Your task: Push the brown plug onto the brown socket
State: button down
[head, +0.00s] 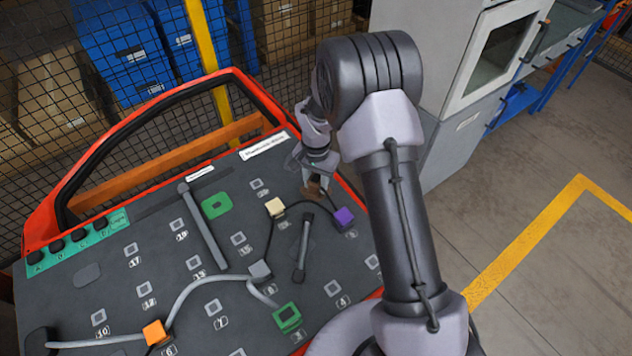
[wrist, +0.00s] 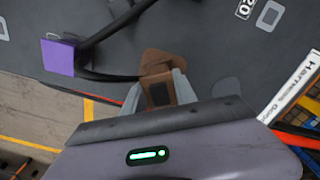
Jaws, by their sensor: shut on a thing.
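My gripper (head: 317,182) is at the far right part of the dark door panel, its fingers pointing down at it. In the wrist view the gripper (wrist: 157,92) is shut on the brown plug (wrist: 160,94), a small block with a dark face. A flat brown patch (wrist: 162,58), which looks like the brown socket, shows just beyond the plug. The plug partly covers it, and I cannot tell whether the two touch or are seated. In the head view the brown parts (head: 314,191) are small and partly hidden under the fingers.
A purple plug (head: 344,218) is close by, with a black cable running toward the brown plug. A cream plug (head: 275,207), a green socket (head: 217,206) and a black bar (head: 303,248) are nearby. The red door frame (head: 262,95) edges the panel; a grey cabinet (head: 450,140) stands beyond.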

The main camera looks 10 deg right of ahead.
jog(key=shift+s, duration=0.15)
jog(key=c, duration=0.9)
grip_release()
